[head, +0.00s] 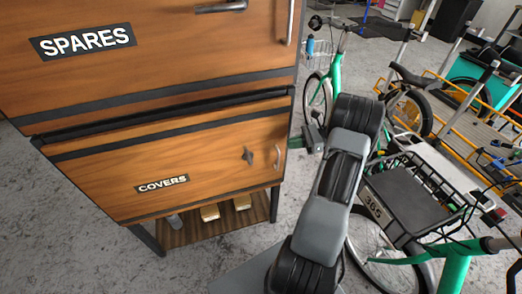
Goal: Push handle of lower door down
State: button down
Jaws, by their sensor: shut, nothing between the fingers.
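The lower door (110,181) is the wooden front panel marked COVERS, and it looks closed. Its small dark lever handle (248,155) sits near the right side and looks short and steeply angled. A curved metal pull (278,157) is just right of it. My gripper (298,141) is partly in view past the cabinet's right edge, at about the lever's height. It looks shut and empty, and apart from the lever in the picture. My arm hides part of the wrist.
The upper door (180,55), marked SPARES, has a horizontal lever (222,6) and a vertical pull (291,22). An open shelf (190,232) with small items is below. Green cargo bikes (455,265) crowd the right. Bare concrete floor (70,245) lies left.

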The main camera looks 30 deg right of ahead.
aim_at(247, 153)
jog(key=p+x, duration=0.1)
jog(key=x, duration=1.2)
jog(key=shift+a+f, duration=0.1)
jog(key=shift+a, duration=0.2)
